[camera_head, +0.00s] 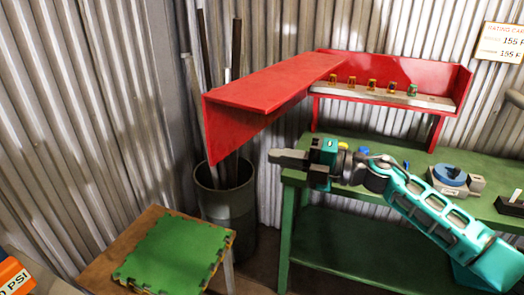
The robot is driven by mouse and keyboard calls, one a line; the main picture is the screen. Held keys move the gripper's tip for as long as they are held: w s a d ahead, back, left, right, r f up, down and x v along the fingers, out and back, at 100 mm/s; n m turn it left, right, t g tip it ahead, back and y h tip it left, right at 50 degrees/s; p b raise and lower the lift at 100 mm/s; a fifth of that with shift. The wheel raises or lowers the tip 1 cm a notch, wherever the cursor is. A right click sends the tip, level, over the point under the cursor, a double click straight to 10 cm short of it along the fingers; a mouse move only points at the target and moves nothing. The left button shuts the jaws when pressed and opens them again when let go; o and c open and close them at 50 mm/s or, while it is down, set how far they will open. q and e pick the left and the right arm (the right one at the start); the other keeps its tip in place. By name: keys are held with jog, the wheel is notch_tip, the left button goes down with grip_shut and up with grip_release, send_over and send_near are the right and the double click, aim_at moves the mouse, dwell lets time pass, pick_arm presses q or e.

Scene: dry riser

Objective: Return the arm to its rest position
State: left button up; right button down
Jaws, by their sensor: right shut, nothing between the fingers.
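My right arm (430,205), teal and grey, reaches in from the lower right. Its gripper (277,157) points left, with the grey fingers together and nothing held. In the picture it lies over the left end of the green workbench (320,143) and to the right of the dark bin. I cannot tell how high it is above the bench. The arm hides part of the bench top and front. My left gripper is not in view.
An open red cabinet (270,82) with a row of small coloured parts (371,86) stands behind the gripper. A dark bin (228,203) holds long poles. A green mat (172,254) lies on a low wooden table. A blue-grey device (452,177) sits on the bench.

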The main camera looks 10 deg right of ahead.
jog(key=s+d+f+m+t+h, duration=0.2)
jog(key=s+d+f+m+h, duration=0.2)
jog(key=s+f+m+h, duration=0.3)
jog(key=s+d+f+m+t+h, duration=0.1)
jog(key=s+d+f+m+h, duration=0.2)
jog(key=s+f+m, duration=1.4)
notch_tip(320, 180, down, 6)
jog(key=m+h, duration=0.4)
jog(key=shift+s+d+f+m+t+h, duration=0.15)
jog(key=shift+s+d+m+t+h, duration=0.15)
jog(key=shift+d+m+t, duration=0.1)
